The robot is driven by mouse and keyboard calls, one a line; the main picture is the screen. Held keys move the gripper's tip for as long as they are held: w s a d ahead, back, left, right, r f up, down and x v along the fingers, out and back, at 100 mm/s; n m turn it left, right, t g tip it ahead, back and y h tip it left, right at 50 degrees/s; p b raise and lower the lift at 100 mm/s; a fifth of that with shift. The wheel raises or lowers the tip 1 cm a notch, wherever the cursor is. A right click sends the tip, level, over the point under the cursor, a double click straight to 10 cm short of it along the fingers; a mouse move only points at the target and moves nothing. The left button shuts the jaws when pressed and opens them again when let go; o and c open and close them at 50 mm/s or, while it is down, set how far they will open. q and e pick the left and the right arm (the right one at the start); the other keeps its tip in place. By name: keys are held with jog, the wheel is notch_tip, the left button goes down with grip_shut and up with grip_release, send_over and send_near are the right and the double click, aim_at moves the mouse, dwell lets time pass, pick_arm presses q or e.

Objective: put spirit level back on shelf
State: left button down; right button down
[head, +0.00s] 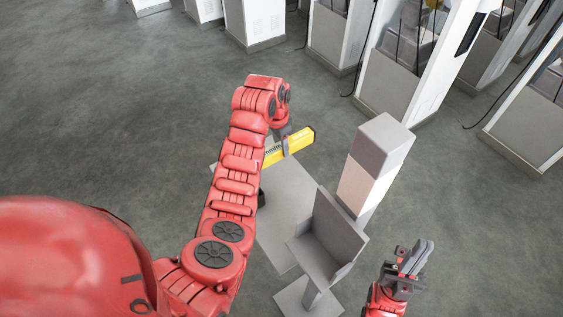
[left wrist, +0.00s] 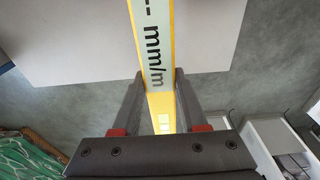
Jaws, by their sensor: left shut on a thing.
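The yellow spirit level (head: 301,141) is held up in the air, tilted, with part of it hidden by my left arm. My left gripper (head: 283,139) is shut on it. In the left wrist view, the spirit level (left wrist: 155,50) runs between the two fingers of the left gripper (left wrist: 159,98), showing "mm/m" lettering. A pale flat surface (left wrist: 70,42) lies behind it. My right gripper (head: 416,257) is at the lower right, apart from everything; I cannot tell whether its fingers are open. I cannot tell which grey surface is the shelf.
A grey flat panel (head: 284,220) lies below the level. A grey angled holder on a post (head: 324,240) stands in front of it. A box-topped column (head: 371,170) stands to the right. White-and-grey dispenser frames (head: 395,80) line the back. The floor at left is clear.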

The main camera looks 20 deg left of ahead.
aim_at(282, 156)
pick_arm(q)
jog(key=shift+w+f, duration=0.1)
jog(key=shift+f, duration=0.85)
notch_tip(282, 156, down, 3)
jog(key=shift+r+p, duration=0.1)
jog(key=shift+p, duration=0.6)
jog(key=shift+f, duration=0.5)
jog(key=shift+c, duration=2.2)
grip_release()
